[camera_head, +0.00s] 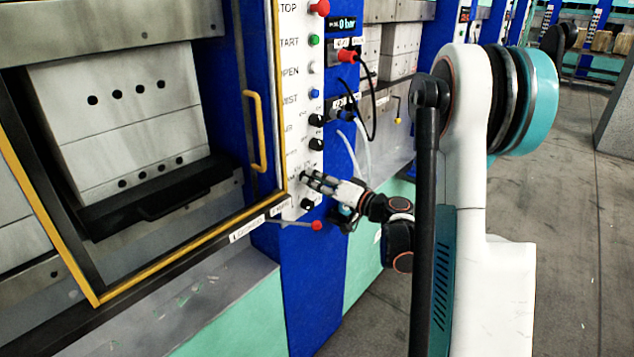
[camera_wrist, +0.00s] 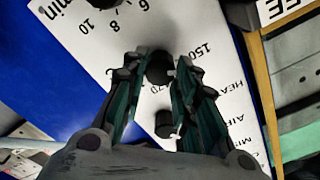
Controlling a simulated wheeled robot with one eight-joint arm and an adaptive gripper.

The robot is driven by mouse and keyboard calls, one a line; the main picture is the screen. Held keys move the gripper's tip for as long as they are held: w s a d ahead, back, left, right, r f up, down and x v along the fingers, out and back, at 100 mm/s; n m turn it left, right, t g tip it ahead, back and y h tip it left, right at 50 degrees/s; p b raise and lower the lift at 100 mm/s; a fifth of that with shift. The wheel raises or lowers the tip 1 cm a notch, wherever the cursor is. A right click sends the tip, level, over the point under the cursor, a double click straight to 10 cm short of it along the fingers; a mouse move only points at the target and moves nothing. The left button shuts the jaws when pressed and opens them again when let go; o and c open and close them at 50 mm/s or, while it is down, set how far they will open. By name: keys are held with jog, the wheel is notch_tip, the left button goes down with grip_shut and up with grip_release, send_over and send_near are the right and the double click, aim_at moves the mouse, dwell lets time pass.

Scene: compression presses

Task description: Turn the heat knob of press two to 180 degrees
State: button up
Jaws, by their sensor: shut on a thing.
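My gripper (camera_head: 312,179) is at the white control panel (camera_head: 290,100) of the near blue press. In the wrist view its two fingers (camera_wrist: 161,64) stand on either side of a black round knob (camera_wrist: 159,69) and are shut on it. Printing beside this knob includes "150", and "HEA" shows in the same area of the panel. The angle of the knob's pointer cannot be made out. In the head view my fingers hide the held knob. No press number is legible.
Another black knob (camera_wrist: 165,122) lies between the lower parts of my fingers; a low knob (camera_head: 307,204) shows in the head view. A red-tipped lever (camera_head: 316,225) is just below my gripper. A yellow door handle (camera_head: 256,133) is to the left. Black cables (camera_head: 372,100) hang at right.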

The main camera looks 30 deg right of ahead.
jog(key=shift+m, duration=0.3)
jog(key=m+b, duration=0.4)
jog(key=m, duration=2.2)
jog(key=shift+f, duration=0.1)
jog(key=shift+m, duration=0.3)
jog(key=o, duration=1)
jog(key=shift+o, duration=0.2)
